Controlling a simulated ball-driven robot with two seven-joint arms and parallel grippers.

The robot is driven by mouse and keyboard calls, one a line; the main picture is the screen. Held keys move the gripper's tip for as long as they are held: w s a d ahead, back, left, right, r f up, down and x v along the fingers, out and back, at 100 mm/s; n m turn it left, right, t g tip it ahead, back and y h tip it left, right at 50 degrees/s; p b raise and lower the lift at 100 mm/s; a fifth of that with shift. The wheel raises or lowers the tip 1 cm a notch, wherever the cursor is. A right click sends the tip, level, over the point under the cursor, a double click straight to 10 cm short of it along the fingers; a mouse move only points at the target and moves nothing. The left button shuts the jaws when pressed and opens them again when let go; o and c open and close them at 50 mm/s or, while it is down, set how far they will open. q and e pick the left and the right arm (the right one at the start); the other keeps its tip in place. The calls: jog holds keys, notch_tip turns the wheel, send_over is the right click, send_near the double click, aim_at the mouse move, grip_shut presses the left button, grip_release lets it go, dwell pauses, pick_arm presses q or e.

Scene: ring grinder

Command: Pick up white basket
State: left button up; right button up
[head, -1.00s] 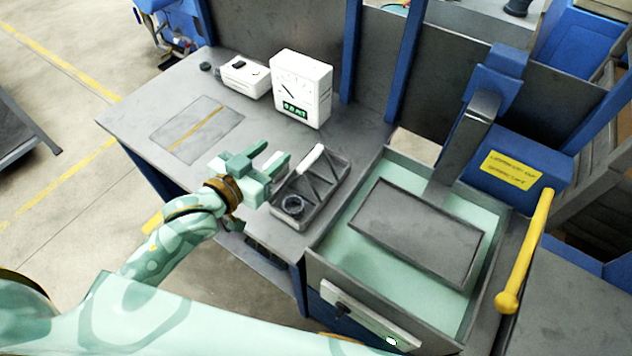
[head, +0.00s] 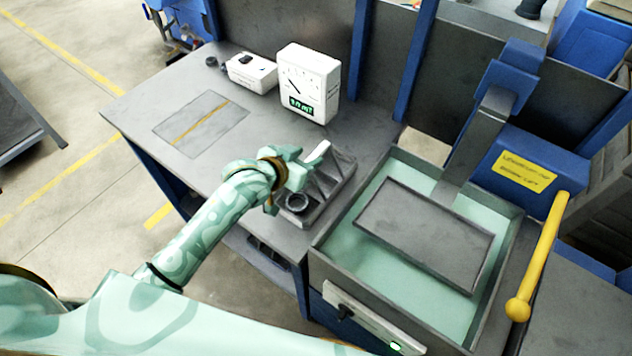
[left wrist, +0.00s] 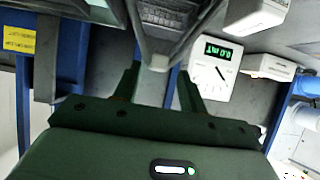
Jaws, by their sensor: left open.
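No plainly white basket shows. A grey, divided basket or tray (head: 338,185) with a white handle (head: 318,153) stands on the table beside the tank, with a dark ring (head: 297,202) in its near part. My left gripper (head: 304,168) is at the tray's left side, close to the white handle, and hides part of the tray. It is open. In the left wrist view the gripper's fingers (left wrist: 158,88) are spread, with the pale handle end (left wrist: 158,62) showing between them and the grey tray (left wrist: 178,48) beyond. I cannot tell whether they touch. My right gripper is not in view.
A tank (head: 318,262) with pale green liquid and a grey plate (head: 425,235) stands right of the tray. A white meter (head: 308,85) and a white box (head: 251,73) stand behind. A yellow lever (head: 540,255) is at the right. The table's left part is mostly clear.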

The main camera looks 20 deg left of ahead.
aim_at(315, 154)
pick_arm(q)
jog(key=b+x, duration=0.1)
jog(key=x, duration=0.3)
jog(key=shift+w+d, duration=0.1)
jog(key=shift+d, duration=0.2)
grip_shut()
jog(key=shift+r, duration=0.1)
jog(key=shift+r, duration=0.1)
